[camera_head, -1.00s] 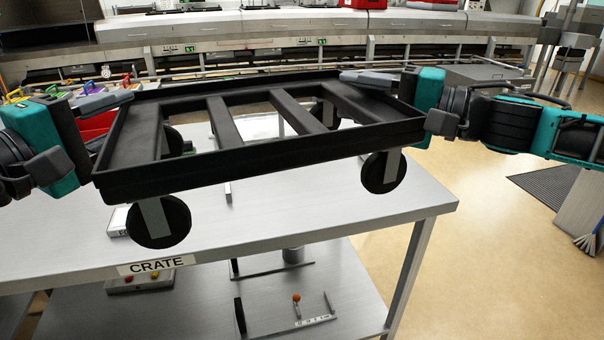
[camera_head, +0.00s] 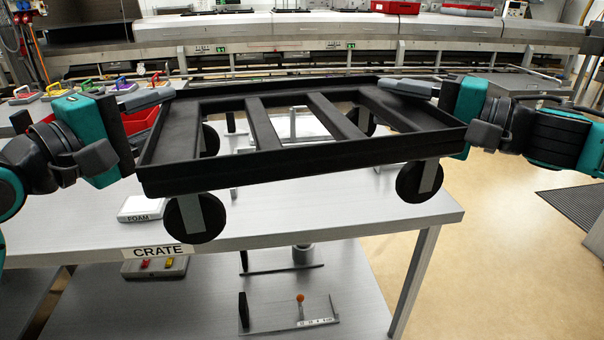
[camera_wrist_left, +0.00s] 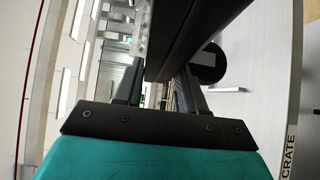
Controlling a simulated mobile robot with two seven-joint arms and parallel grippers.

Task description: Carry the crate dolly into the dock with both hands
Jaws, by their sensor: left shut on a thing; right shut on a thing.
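The black crate dolly (camera_head: 310,159) is a slatted tray on black wheels, held in the air above the metal table (camera_head: 300,215). It is roughly level, with its right end slightly higher in the head view. My left gripper (camera_head: 145,130) is shut on its left end wall; the dolly's dark edge (camera_wrist_left: 200,35) also shows between the fingers (camera_wrist_left: 155,85) in the left wrist view. My right gripper (camera_head: 440,105) is shut on its right end wall. Part of the tabletop behind the dolly is hidden, and I cannot make out the dock clearly.
A CRATE label (camera_head: 158,251) is on the table's front edge. A white FOAM block (camera_head: 142,209) lies on the tabletop at left. Red bins and coloured-handled items (camera_head: 90,85) stand at the back left. The floor (camera_head: 500,240) at right is open.

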